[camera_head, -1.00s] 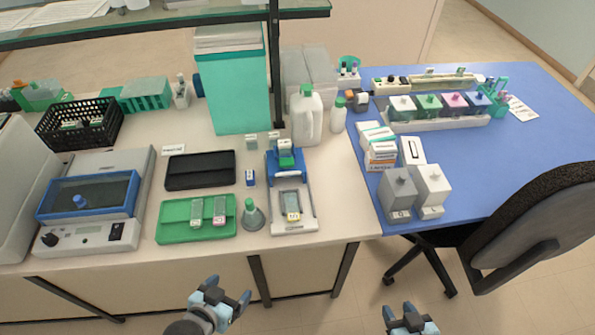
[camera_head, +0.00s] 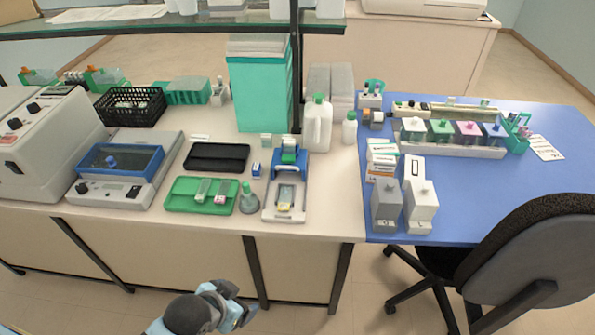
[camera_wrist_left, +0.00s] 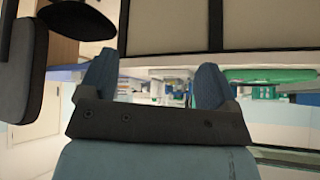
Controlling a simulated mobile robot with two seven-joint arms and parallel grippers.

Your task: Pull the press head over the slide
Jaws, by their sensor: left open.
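The press (camera_head: 270,211) stands near the front edge of the white bench, with a pale base and a blue frame at its back. Its press head (camera_head: 289,152), with a green part on top, is at the rear of the frame. A slide (camera_head: 286,196) lies on the front part of the base, uncovered. My left gripper (camera_head: 238,302) is open and empty, low in front of the bench and well short of the press. Its two blue fingers also show spread in the left wrist view (camera_wrist_left: 154,85). My right gripper is out of view.
A green tray (camera_head: 181,205) with slides and a grey-green bottle (camera_head: 247,204) stand left of the press. A black tray (camera_head: 202,168) lies behind. A white jug (camera_head: 318,135) stands behind right. A chair (camera_head: 545,240) is at right.

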